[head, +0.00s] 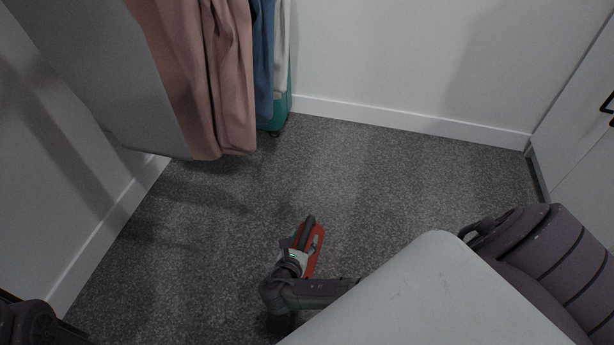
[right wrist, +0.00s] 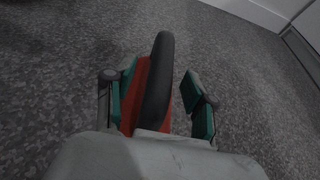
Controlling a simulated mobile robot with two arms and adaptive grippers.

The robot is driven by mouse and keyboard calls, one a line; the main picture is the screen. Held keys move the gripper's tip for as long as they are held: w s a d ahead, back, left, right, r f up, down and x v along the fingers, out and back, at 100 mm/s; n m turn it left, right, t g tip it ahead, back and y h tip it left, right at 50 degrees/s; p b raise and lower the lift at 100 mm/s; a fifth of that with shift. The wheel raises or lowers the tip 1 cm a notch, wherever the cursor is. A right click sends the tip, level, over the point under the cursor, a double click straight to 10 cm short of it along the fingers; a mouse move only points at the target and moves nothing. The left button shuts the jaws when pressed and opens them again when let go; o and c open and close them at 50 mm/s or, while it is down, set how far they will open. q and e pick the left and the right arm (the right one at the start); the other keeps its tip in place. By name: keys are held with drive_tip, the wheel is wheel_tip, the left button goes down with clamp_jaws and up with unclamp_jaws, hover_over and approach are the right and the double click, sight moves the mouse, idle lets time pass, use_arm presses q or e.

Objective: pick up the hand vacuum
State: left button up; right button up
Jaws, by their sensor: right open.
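The hand vacuum (head: 316,238) is red with a black handle and lies on the grey carpet near the middle of the head view. It also shows in the right wrist view, its black handle (right wrist: 158,82) running lengthwise over the red body. My right gripper (head: 296,246) is at the vacuum. In the right wrist view its green finger pads stand on either side of the vacuum, open, with a gap visible at the right pad. The near end of the vacuum is hidden behind my gripper. My left gripper is not clearly in view; only a dark part of mine shows at the lower left.
Hanging clothes (head: 217,80) in pink, blue and white are at the upper left, with a teal suitcase (head: 281,98) behind them. White walls with baseboards (head: 400,118) bound the carpet. A white door (head: 585,130) stands at the right. The carpet around the vacuum is clear.

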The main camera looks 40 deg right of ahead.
drive_tip(key=shift+a, duration=0.1)
drive_tip(key=shift+c, duration=0.3)
clamp_jaws()
drive_tip(key=shift+r, duration=0.25)
